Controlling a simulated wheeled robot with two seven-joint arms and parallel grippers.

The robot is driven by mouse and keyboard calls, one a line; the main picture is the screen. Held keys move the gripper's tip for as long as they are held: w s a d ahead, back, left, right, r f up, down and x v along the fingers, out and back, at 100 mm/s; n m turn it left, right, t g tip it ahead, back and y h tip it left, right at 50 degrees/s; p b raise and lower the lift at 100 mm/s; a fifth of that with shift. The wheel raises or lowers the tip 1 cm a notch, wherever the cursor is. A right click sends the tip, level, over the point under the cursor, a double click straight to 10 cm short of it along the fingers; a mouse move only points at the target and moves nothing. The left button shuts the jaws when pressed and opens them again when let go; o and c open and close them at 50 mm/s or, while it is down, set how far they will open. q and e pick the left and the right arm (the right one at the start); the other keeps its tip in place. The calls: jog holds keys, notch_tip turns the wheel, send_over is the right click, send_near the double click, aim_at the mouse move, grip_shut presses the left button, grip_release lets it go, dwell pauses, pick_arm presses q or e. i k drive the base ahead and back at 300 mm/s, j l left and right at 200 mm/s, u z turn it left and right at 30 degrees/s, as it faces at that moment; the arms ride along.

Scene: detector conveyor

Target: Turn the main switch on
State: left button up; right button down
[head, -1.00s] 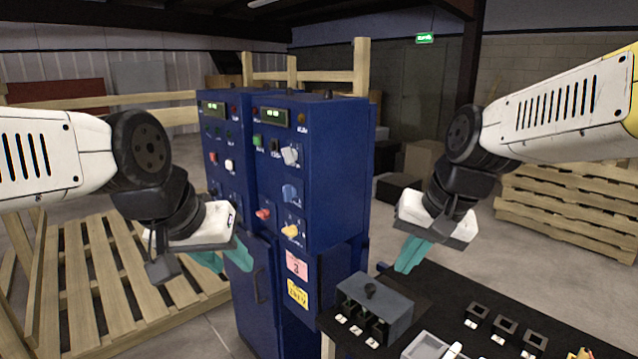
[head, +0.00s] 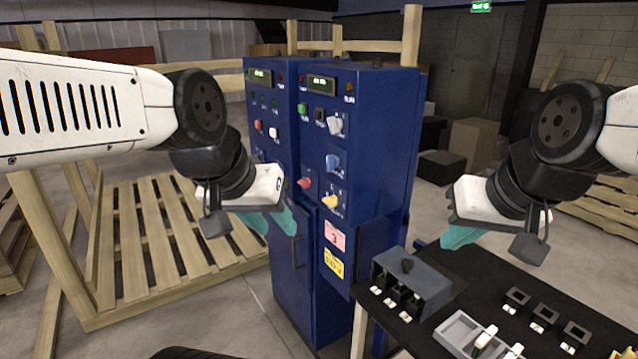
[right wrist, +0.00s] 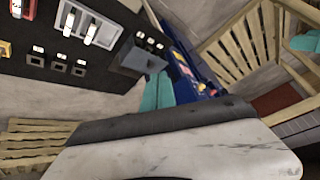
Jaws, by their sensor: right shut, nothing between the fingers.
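The blue control cabinet (head: 375,150) stands upright in the middle of the head view. Its front carries a grey-white knob (head: 336,124), a blue knob (head: 333,162), a yellow knob (head: 330,201) and a red knob (head: 304,183). I cannot read which one is the main switch. My left gripper (head: 280,224) hangs in front of the cabinet's left half, its teal fingers overlapping the lower door in the picture; their gap is unclear. My right gripper (head: 464,235) is shut and empty, right of the cabinet and above the table. Its teal fingers also show in the right wrist view (right wrist: 158,92).
A black table (head: 460,290) at lower right holds a grey box (head: 412,280), a light tray (head: 460,335) and several small black holders (head: 517,297). A wooden pallet (head: 160,240) lies left of the cabinet. Cardboard boxes (head: 472,140) stand behind. Floor shows before the cabinet.

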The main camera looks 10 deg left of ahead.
aim_at(306, 182)
jog(key=i+j+u, duration=0.15)
jog(key=u, duration=0.25)
jog(key=i+j+u, duration=0.2)
jog(key=u, duration=0.25)
jog(key=i+j+u, duration=0.15)
jog(key=u, duration=0.25)
